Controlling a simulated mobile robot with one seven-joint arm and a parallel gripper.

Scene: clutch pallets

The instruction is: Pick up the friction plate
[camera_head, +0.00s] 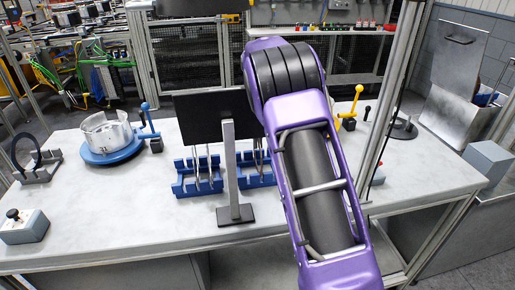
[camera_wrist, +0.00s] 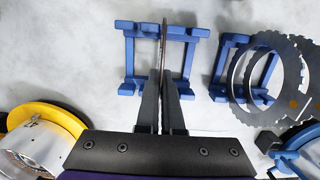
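In the wrist view a thin brown friction plate (camera_wrist: 163,38) stands upright, seen edge-on, in the middle of a blue rack (camera_wrist: 126,58). My gripper (camera_wrist: 162,75) has one dark finger on each side of the plate, with almost no gap, and looks shut on it. I cannot tell whether the plate still rests in the rack. In the head view my purple arm covers the front right of the table, and my gripper is hidden.
Toothed grey plates (camera_wrist: 238,75) stand in another blue rack (camera_wrist: 218,90) to the right. A metal drum (camera_head: 107,130) sits on a blue round base (camera_head: 112,153). A black monitor (camera_head: 205,116) on a post (camera_head: 230,165) stands close to the arm. The table's front left is mostly clear.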

